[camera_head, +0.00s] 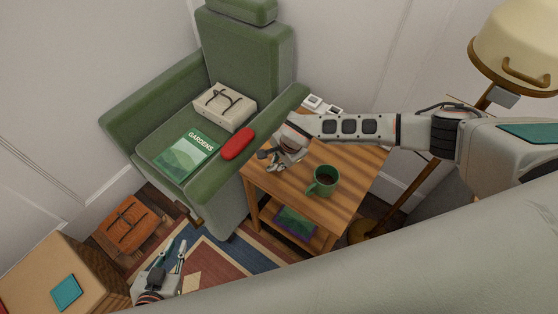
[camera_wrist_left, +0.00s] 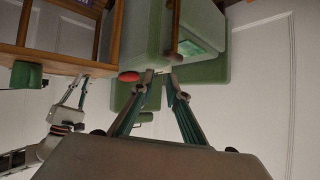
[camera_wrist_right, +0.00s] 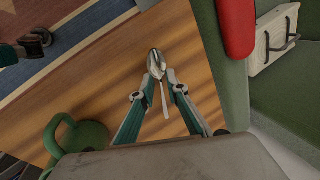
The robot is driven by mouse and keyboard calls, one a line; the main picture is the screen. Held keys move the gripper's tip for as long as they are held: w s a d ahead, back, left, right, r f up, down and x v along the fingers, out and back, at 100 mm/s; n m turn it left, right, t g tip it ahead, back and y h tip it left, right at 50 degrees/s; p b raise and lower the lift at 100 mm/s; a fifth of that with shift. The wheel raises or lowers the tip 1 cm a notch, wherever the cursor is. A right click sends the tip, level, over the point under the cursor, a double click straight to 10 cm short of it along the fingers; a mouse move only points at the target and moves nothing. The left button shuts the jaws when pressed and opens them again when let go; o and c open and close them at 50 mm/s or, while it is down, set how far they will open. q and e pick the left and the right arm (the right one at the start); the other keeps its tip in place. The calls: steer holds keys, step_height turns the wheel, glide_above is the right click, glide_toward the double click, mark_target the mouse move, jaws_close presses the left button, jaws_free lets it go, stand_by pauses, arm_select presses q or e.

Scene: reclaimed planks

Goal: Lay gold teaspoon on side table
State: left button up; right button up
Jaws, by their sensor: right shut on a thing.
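The side table (camera_head: 345,163) is wooden with a slatted top and stands beside the green armchair. My right gripper (camera_head: 270,161) is low over the table's left part, near the chair arm. In the right wrist view a teaspoon (camera_wrist_right: 157,66) lies between its fingers, and the gripper is shut on it. The spoon looks silvery rather than gold, with its bowl beyond the fingertips. I cannot tell whether it touches the wood (camera_wrist_right: 200,70). My left gripper (camera_head: 176,262) is open and empty, low over the rug; its fingers also show in the left wrist view (camera_wrist_left: 158,76).
A green mug (camera_head: 322,181) with dark liquid stands on the table, right of my right gripper. The armchair (camera_head: 245,60) holds a GARDENS magazine (camera_head: 184,156), a red case (camera_head: 237,144) and a pale box (camera_head: 224,106). A lamp (camera_head: 515,45) stands right.

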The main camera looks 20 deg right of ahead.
steer(key=shift+f, duration=0.45)
steer(key=o, duration=0.9)
steer(key=shift+c, duration=0.2)
arm_select(q)
steer(key=shift+s+a+f, duration=0.15)
steer(key=shift+s+f, duration=0.05)
steer(key=shift+f, duration=0.2)
steer(key=shift+s+a+f, duration=0.1)
steer(key=shift+s+f, duration=0.05)
steer(key=shift+f, duration=0.25)
arm_select(e)
steer(key=shift+o, duration=0.3)
arm_select(q)
steer(key=shift+w+r, duration=0.1)
arm_select(e)
steer(key=o, duration=0.5)
steer(key=shift+c, duration=0.2)
